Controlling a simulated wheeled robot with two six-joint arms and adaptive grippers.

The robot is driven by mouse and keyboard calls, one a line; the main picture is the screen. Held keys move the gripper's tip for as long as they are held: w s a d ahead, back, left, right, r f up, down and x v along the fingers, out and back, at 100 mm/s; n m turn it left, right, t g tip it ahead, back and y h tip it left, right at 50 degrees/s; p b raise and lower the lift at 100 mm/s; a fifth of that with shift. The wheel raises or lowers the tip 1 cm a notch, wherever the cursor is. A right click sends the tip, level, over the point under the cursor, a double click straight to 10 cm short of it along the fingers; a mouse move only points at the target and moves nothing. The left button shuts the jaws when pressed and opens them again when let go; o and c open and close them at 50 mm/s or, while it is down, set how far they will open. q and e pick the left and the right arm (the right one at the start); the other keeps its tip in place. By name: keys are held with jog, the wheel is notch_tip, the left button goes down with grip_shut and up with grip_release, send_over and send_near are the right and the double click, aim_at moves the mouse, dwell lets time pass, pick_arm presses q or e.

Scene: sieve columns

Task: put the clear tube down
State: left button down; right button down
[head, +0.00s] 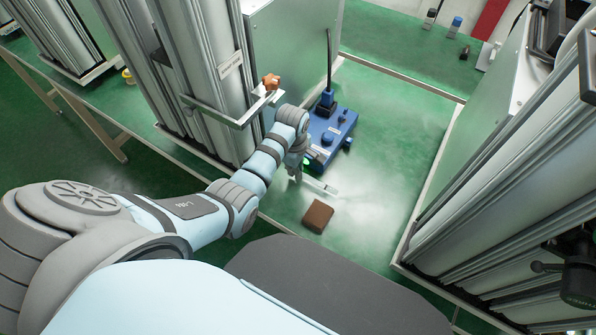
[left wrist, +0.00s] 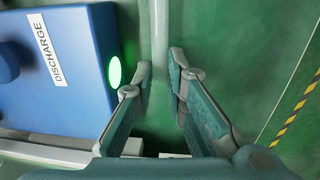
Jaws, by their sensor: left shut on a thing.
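The clear tube (left wrist: 158,35) is a pale, see-through cylinder between the fingertips of my left gripper (left wrist: 160,72) in the left wrist view. The gripper is shut on it, and the tube extends out past the fingertips. In the head view my left gripper (head: 296,170) is low over the green bench top, beside the blue device. The tube (head: 322,187) shows there as a thin, pale piece sticking out to the right of the fingers. Whether it touches the bench is unclear. My right gripper is not in view.
The blue device (head: 337,122), with a black rod, stands just beyond the gripper; its "DISCHARGE" label (left wrist: 48,50) and lit green lamp (left wrist: 114,72) are close on the left. A brown block (head: 318,215) lies nearer. Tall metal columns (head: 205,75) flank both sides. Green bench (head: 385,130) right of the device is clear.

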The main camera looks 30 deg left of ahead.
pick_arm(q)
jog(key=shift+w+f, duration=0.15)
jog(key=shift+f, duration=0.6)
jog(key=c, duration=1.6)
grip_release()
jog(key=shift+c, duration=0.2)
notch_tip(320, 180, up, 12)
jog(key=s+p, duration=0.1)
jog(key=p, duration=0.2)
jog(key=shift+p, duration=0.4)
jog(key=shift+r, duration=0.1)
